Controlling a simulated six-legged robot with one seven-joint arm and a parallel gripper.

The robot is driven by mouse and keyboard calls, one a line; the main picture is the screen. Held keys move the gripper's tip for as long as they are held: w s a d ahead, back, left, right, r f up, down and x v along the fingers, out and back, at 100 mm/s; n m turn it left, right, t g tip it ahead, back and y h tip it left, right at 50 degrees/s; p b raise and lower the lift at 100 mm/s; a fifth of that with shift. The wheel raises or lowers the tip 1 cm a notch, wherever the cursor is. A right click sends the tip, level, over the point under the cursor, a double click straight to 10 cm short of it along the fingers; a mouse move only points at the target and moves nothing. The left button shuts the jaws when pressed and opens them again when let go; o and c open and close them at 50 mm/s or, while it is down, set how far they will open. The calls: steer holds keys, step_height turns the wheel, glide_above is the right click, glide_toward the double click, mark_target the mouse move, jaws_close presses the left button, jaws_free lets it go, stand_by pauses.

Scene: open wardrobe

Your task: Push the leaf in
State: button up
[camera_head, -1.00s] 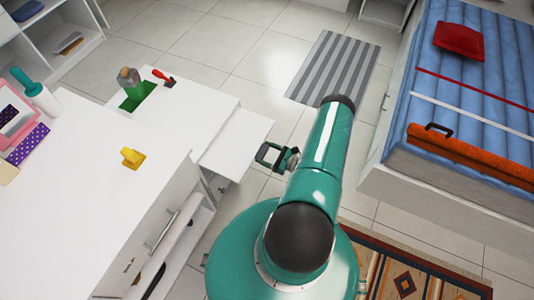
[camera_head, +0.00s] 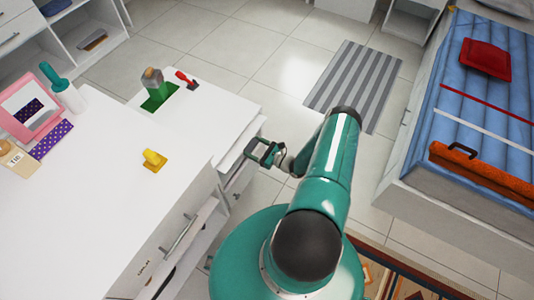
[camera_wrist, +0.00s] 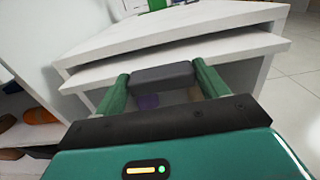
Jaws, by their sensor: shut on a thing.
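The leaf (camera_head: 238,151) is a white board under the top of the low white cabinet (camera_head: 205,118). Only a narrow strip of it sticks out on the right side in the head view. In the wrist view the leaf (camera_wrist: 190,58) is the lower white board, just below the cabinet top. My gripper (camera_head: 262,152) is at the leaf's outer edge. In the wrist view my gripper (camera_wrist: 162,80) has its green fingers shut on a dark grey bar (camera_wrist: 162,73) lying across in front of the leaf's edge. I cannot tell whether the bar touches the leaf.
A taller white counter (camera_head: 110,160) with a yellow object (camera_head: 154,160) is at left. A bed (camera_head: 470,120) is at right. Tiled floor and a striped mat (camera_head: 353,85) lie between.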

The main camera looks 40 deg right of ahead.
mark_target(248, 144)
steer(key=x, duration=0.5)
steer(key=o, duration=1.4)
steer(key=v, duration=1.4)
steer(key=shift+a, duration=0.1)
steer(key=shift+w, duration=0.1)
